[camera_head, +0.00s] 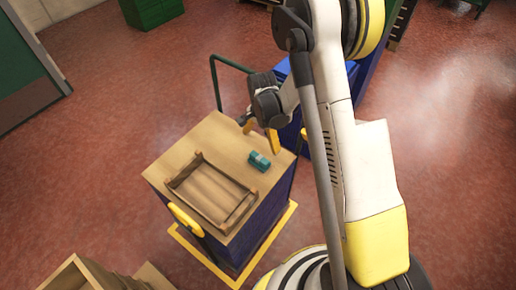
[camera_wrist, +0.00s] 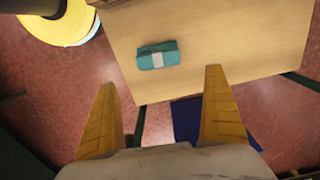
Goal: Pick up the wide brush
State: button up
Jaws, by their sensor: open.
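A small teal block-shaped object (camera_head: 259,162) with a pale band lies on the wooden cart top (camera_head: 222,130), near its right edge. It also shows in the wrist view (camera_wrist: 172,60), beyond my fingertips and between their lines. I see no bristles or handle on it, so I cannot tell whether it is the wide brush. No other brush shows. My gripper (camera_head: 261,132) hangs at the cart's far edge, apart from the object. In the wrist view its two yellow fingers (camera_wrist: 161,82) are spread wide, with nothing between them.
A shallow wooden tray (camera_head: 182,177) sits on the cart top, left of the teal object, and looks empty. The cart has a green handle rail (camera_head: 216,85) at the back. A blue unit (camera_head: 289,135) stands behind it. Wooden boxes (camera_head: 72,277) are at bottom left.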

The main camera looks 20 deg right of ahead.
aim_at(261, 156)
jog(key=f, duration=0.1)
jog(key=f+b, duration=0.1)
jog(key=f, duration=0.1)
jog(key=f+b, duration=0.1)
jog(key=f, duration=0.1)
jog(key=shift+s, duration=0.25)
notch_tip(261, 156, down, 6)
jog(key=b, duration=0.3)
jog(key=shift+a+r, duration=0.1)
jog(key=shift+r, duration=0.1)
jog(key=c, duration=1.2)
